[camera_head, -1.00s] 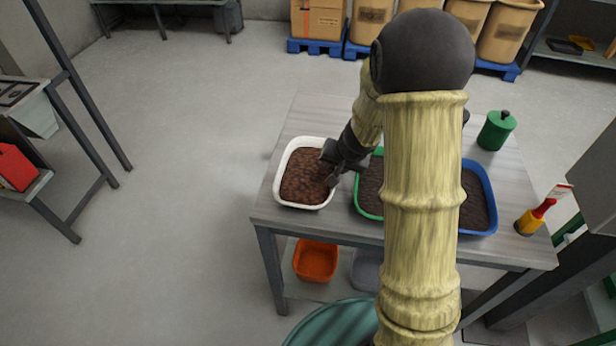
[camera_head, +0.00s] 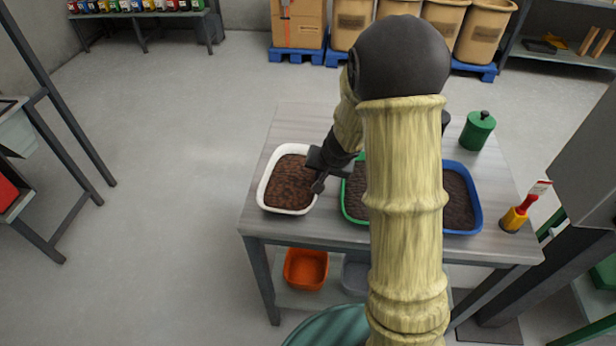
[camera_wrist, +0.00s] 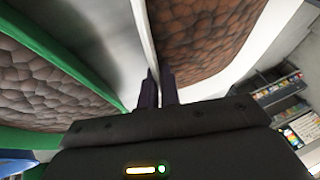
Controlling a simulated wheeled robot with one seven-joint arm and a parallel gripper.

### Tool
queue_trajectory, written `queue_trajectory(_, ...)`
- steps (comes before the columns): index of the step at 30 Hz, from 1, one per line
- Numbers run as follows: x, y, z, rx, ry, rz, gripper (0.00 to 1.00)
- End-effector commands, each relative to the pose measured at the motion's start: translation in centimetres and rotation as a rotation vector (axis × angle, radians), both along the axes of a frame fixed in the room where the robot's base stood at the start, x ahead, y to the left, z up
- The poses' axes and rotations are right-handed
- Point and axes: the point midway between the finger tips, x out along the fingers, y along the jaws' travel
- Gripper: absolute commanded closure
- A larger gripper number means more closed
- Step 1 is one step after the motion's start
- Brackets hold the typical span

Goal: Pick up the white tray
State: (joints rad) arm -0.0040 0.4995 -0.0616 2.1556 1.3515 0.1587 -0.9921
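The white tray (camera_head: 262,190), filled with brown soil-like lumps, is at the left end of the grey table. My gripper (camera_head: 318,182) is at its right side wall. In the wrist view the two fingers (camera_wrist: 158,88) are close together, one on each side of the tray's white rim (camera_wrist: 146,35), and look closed on it. The soil is beside the right finger. In the head view I cannot tell whether the tray is clear of the tabletop.
A green tray (camera_head: 346,212) stands close right of the white one, partly behind my arm. Farther right are a blue tray (camera_head: 477,205), a green canister (camera_head: 478,132) and a yellow-red brush (camera_head: 516,217). An orange bin (camera_head: 305,268) is on the lower shelf.

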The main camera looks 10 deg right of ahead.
Motion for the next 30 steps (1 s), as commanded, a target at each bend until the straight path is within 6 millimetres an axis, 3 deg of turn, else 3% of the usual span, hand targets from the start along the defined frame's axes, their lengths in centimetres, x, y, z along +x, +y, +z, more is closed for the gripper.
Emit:
queue_trajectory(5,0.0,-0.1,1.3,-0.001,0.001,-0.002,1.0)
queue_trajectory(19,0.0,0.0,9.0,-0.001,-0.001,0.001,1.0)
queue_trajectory(30,0.0,-0.1,9.9,-0.001,0.001,-0.003,1.0)
